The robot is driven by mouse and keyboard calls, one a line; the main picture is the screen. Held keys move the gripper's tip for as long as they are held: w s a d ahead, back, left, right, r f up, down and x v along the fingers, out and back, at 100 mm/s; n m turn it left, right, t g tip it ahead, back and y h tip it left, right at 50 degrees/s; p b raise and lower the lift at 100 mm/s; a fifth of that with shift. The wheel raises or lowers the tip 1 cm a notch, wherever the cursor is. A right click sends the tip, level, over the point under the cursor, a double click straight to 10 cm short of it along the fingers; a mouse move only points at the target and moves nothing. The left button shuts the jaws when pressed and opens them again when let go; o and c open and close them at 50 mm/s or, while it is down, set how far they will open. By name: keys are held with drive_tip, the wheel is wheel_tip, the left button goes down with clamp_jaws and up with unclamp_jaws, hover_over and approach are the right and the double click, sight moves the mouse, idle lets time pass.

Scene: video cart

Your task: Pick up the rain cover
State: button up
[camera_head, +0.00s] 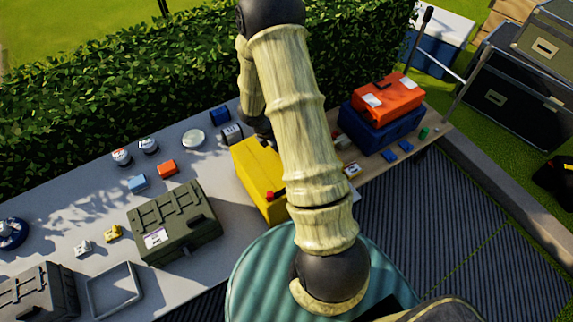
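I cannot tell for sure which thing is the rain cover. A yellow box-shaped thing (252,165) with a red part at its near end stands on the cart top, partly hidden behind my arm. My arm rises through the middle of the view, bends at the top and comes down behind itself. The dark end of my gripper (263,130) shows only in part, above the far end of the yellow thing. Its fingers are hidden by the arm, and I cannot see whether it touches or holds anything.
A dark green case (185,212), a grey open tray (97,302) and several small items share the grey top (75,195). An orange case (392,97) sits on a blue case (372,130) at right. A hedge (120,85) runs behind; black cases (510,95) stand far right.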

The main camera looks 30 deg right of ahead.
clamp_jaws()
drive_tip(key=shift+r, duration=0.1)
idle(0.3)
wheel_tip(320, 180, up, 10)
idle(0.5)
idle(0.5)
